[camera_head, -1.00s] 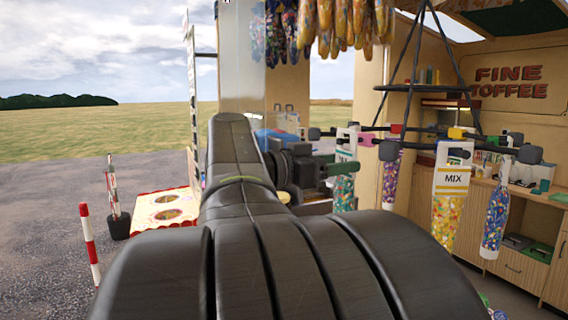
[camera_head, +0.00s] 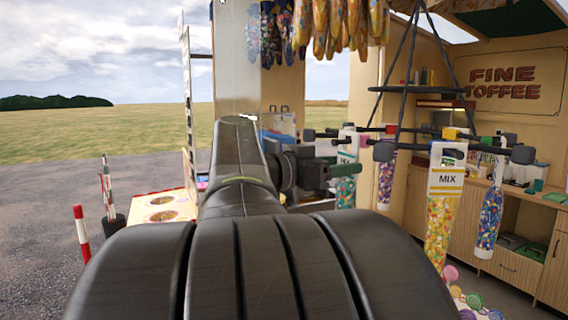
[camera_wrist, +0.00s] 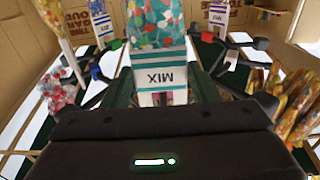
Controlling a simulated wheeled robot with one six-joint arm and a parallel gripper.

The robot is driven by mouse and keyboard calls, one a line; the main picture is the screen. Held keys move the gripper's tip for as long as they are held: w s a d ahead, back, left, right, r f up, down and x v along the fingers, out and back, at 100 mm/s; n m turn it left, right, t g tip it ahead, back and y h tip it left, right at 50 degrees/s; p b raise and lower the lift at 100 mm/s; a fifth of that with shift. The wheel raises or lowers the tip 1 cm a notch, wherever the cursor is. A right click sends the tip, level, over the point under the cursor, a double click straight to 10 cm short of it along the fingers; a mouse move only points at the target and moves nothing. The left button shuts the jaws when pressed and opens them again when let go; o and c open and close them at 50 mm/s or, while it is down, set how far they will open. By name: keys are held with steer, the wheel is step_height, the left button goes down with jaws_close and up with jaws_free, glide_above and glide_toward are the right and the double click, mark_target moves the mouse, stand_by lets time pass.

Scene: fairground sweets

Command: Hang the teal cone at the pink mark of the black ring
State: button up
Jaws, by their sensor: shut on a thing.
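My gripper (camera_head: 332,168) is shut on the teal cone (camera_head: 345,190), a clear bag of mixed sweets with a white header. In the wrist view the cone's header (camera_wrist: 160,77) reads MIX between teal bands and sits between my fingers; the filled bag extends away. The black ring (camera_head: 412,147) hangs just right of the cone, with coloured marks and blunt-ended pegs. Its pink mark (camera_head: 364,141) is close to the cone's header. In the head view, my arm partly hides the gripper, and the cone appears apart from the peg, though I cannot tell the gap.
A yellow-banded MIX cone (camera_head: 440,215) and a blue-banded cone (camera_head: 489,215) hang from the ring's right side. More cones hang behind. Orange sweet bags (camera_head: 335,30) hang above. A wooden counter (camera_head: 520,260) stands at right. Open ground lies left.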

steer(key=shift+f, duration=0.2)
steer(key=o, duration=1.4)
steer(key=shift+c, duration=0.2)
steer(key=v, duration=1)
steer(key=shift+d, duration=0.1)
steer(key=x, duration=0.8)
steer(key=shift+d, duration=0.35)
